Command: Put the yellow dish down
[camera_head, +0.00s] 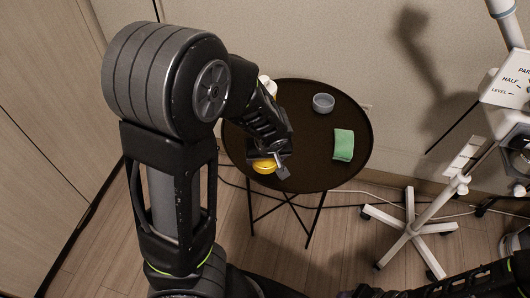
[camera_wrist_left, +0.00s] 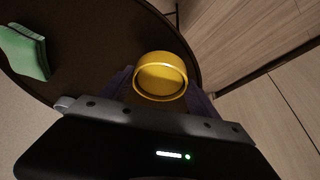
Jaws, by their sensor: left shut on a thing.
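The yellow dish (camera_head: 264,166) is a small round bowl. In the wrist view the dish (camera_wrist_left: 161,76) shows its open top between the fingers. My left gripper (camera_head: 268,160) is shut on the yellow dish, over the near left part of the round dark table (camera_head: 310,178). In the wrist view the left gripper (camera_wrist_left: 160,88) has a finger at each side of the dish. I cannot tell whether the dish touches the table top. My right gripper is not in view.
A grey bowl (camera_head: 323,103) and a folded green cloth (camera_head: 343,145) lie on the table. A white object (camera_head: 267,86) is partly hidden behind my left arm. A white wheeled stand (camera_head: 411,230) is on the right. The table's front middle is clear.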

